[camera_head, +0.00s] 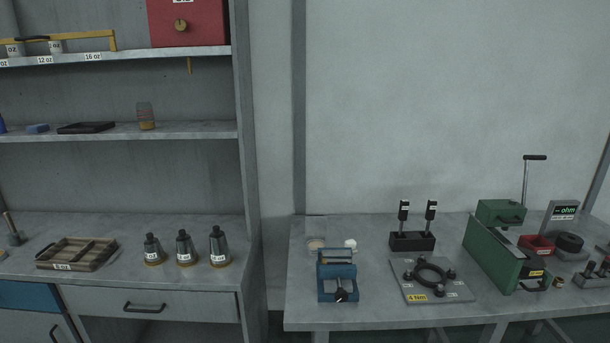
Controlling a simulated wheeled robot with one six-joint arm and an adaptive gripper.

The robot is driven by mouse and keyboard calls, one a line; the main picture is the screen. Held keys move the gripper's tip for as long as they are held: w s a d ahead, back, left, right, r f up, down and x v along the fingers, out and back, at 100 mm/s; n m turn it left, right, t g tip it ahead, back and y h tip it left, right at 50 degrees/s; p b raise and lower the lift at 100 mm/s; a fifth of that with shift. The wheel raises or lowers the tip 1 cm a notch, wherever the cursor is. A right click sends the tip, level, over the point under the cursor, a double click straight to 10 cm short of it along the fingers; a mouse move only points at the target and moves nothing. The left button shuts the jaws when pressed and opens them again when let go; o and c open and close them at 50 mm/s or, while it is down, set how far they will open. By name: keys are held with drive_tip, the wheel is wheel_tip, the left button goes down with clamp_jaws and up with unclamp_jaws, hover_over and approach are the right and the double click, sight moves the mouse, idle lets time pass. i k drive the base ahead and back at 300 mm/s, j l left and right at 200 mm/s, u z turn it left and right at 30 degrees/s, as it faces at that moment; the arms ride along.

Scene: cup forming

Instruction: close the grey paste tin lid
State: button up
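A pale grey square panel (316,227) stands upright at the back left of the right-hand bench; it looks like the raised lid of the paste tin. Below it is a round tan patch (315,244), which looks like the paste in the open tin. The tin's body is small and partly hidden by the blue device in front, so its edges are hard to tell. My gripper is not in view.
A blue device (337,284) stands just in front of the tin, and a small white round item (350,244) is to its right. A black stand (412,241), a ring plate (431,279) and a green machine (492,252) stand further right. Shelving with dark cones (185,249) is left.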

sight(315, 225)
drive_tip(key=i+j, duration=0.15)
drive_tip(key=j, duration=0.2)
drive_tip(key=i+j, duration=0.15)
drive_tip(key=j, duration=0.2)
drive_tip(key=i+j, duration=0.15)
drive_tip(key=j, duration=0.2)
drive_tip(key=i+j, duration=0.1)
drive_tip(key=j, duration=0.2)
drive_tip(key=i+j, duration=0.15)
drive_tip(key=j, duration=0.2)
